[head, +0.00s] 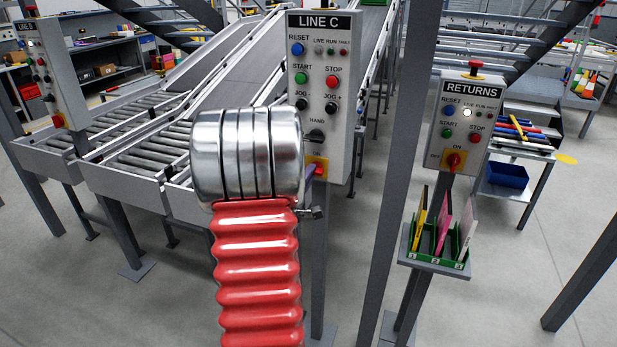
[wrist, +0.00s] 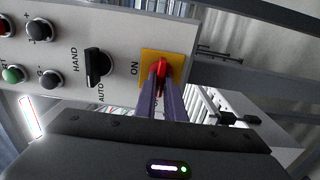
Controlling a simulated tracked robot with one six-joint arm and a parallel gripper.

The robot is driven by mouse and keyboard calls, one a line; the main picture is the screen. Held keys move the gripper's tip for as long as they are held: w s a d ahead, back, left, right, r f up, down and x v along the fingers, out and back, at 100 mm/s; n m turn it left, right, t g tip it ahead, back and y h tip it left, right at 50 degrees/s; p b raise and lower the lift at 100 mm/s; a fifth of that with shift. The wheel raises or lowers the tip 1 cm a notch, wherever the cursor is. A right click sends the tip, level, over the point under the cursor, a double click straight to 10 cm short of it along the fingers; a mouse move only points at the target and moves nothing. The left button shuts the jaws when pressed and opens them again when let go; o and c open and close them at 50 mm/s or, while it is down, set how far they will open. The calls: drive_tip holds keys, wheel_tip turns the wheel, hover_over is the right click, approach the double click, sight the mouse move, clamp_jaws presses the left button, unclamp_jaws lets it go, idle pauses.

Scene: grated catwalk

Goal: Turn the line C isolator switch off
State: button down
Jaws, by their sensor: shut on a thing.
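The LINE C box (head: 322,60) is grey-white, with its isolator low on its front. The isolator is a red handle (wrist: 161,68) on a yellow plate (wrist: 148,58), with ON printed beside it in the wrist view. In the head view the yellow plate (head: 313,160) shows just right of my arm, partly covered. My gripper (wrist: 161,88) has its two purple fingers shut on the red handle. The fingers hide the plate's lower part and most of the OFF mark. I cannot tell the handle's exact angle.
A black HAND/AUTO knob (wrist: 97,66) sits close to the isolator. A RETURNS box (head: 462,112) with its own red switch (head: 453,161) stands to the right, above a green rack (head: 438,243). Roller conveyors (head: 135,135) lie to the left. Grey posts (head: 388,170) stand nearby.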

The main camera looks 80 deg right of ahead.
drive_tip(key=c, duration=1.8)
unclamp_jaws()
drive_tip(key=shift+w, duration=0.2)
drive_tip(key=shift+c, duration=0.2)
drive_tip(key=w+a, duration=0.1)
drive_tip(key=a, duration=1.2)
drive_tip(key=shift+a, duration=0.4)
drive_tip(key=shift+w+f, duration=0.1)
